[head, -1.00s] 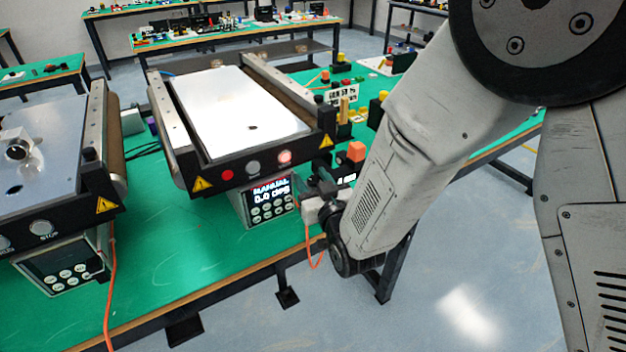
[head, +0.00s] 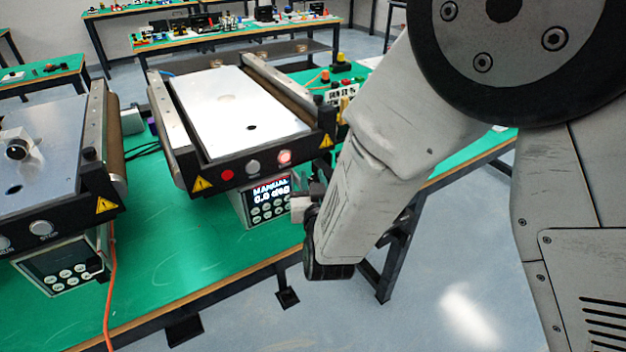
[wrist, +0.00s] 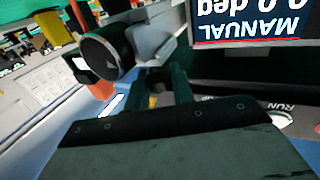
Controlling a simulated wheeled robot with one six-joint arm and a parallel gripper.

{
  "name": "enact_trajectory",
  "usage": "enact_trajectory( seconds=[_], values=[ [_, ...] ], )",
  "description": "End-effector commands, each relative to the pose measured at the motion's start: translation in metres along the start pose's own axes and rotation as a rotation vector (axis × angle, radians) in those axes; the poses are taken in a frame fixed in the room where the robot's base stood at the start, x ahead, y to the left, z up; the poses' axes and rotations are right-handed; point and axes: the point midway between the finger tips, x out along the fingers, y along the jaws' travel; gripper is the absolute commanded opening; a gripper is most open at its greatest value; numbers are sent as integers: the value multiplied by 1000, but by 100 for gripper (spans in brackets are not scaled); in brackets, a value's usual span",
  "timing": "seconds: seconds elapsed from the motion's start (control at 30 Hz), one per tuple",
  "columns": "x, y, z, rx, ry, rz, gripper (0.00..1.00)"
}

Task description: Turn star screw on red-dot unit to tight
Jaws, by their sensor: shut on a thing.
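The middle conveyor unit (head: 240,165) has a red round spot (head: 227,174) on its black front and a control box (head: 265,203) below, whose screen reads MANUAL and 0.0 deg. The screen (wrist: 247,20) also shows upside down in the wrist view. My gripper (wrist: 163,80) is beside the box, at its right end in the head view. Its two fingers are shut on a small dark part, which I take to be the star screw; it is mostly hidden between them. In the head view my arm hides much of the gripper and the screw.
A dark round knob or cylinder (wrist: 100,57) is close to the fingers in the wrist view. Another conveyor (head: 60,150) with its own control box (head: 62,270) is at the left. An orange cable (head: 112,290) hangs there. Open floor (head: 450,300) lies in front and right.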

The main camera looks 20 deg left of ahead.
Motion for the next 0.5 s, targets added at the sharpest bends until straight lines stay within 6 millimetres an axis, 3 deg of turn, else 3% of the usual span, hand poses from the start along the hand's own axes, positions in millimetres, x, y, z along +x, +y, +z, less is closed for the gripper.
enact_trajectory(
  seconds=[0.5],
  values=[
    [0, -1, 0, 0, 1, 271, 1]
  ],
)
